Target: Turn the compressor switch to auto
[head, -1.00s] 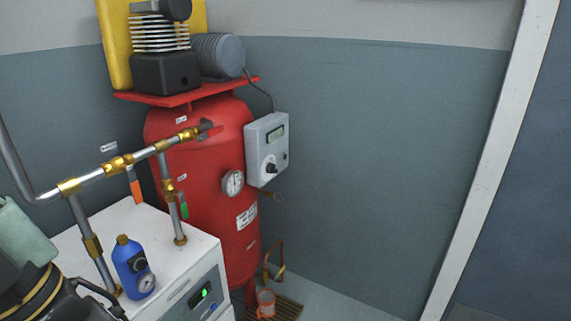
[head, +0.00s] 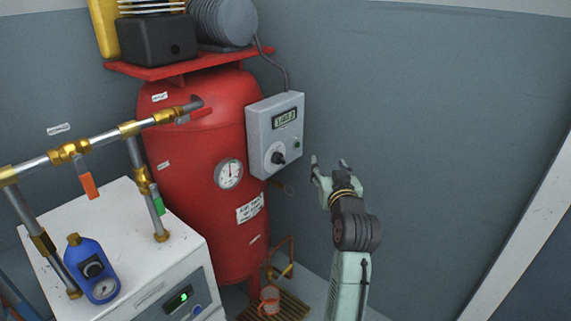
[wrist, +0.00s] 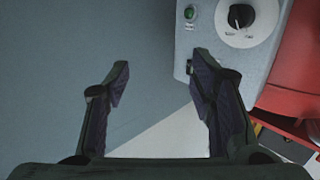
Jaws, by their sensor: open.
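The compressor switch is a black rotary knob (head: 279,159) on a white round dial, low on the grey control box (head: 262,122). The box is fixed to the side of the red compressor tank (head: 200,200). In the wrist view the knob (wrist: 241,16) shows at the upper right, with its dial marks too small to read. My gripper (head: 330,165) is open and empty, to the right of the box and apart from it. In the wrist view my gripper's fingers (wrist: 158,75) are spread, with the knob beyond and right of them.
A green button (wrist: 190,13) sits beside the dial. A pressure gauge (head: 229,174) is on the tank. A white cabinet (head: 115,215) with a blue bottle (head: 92,268) and brass-fitted pipes (head: 70,151) stands at left. The wall at right is clear.

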